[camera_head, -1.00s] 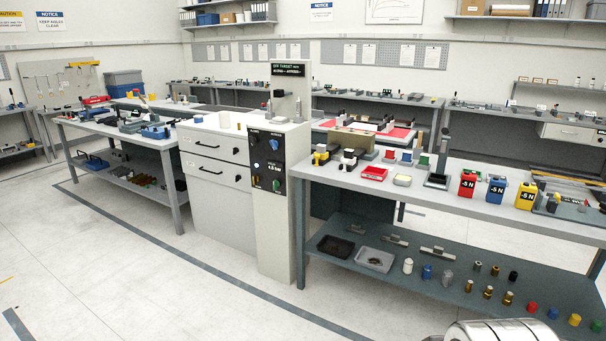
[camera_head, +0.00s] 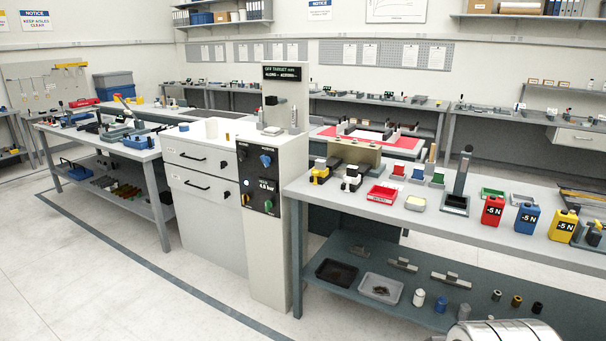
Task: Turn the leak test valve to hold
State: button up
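A white test cabinet (camera_head: 271,263) stands in the middle of the view with a dark control panel (camera_head: 256,172) on its front. My gripper is not in view; a silver rounded part of mine (camera_head: 502,332) shows at the lower right.
A grey bench (camera_head: 420,232) with trays, coloured weights and a lower shelf stands close on the right. Another bench (camera_head: 155,153) stands left of the cabinet drawers (camera_head: 203,188). The floor (camera_head: 130,285) in front and to the left is clear.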

aim_at(268, 205)
jog(key=i, duration=2.2)
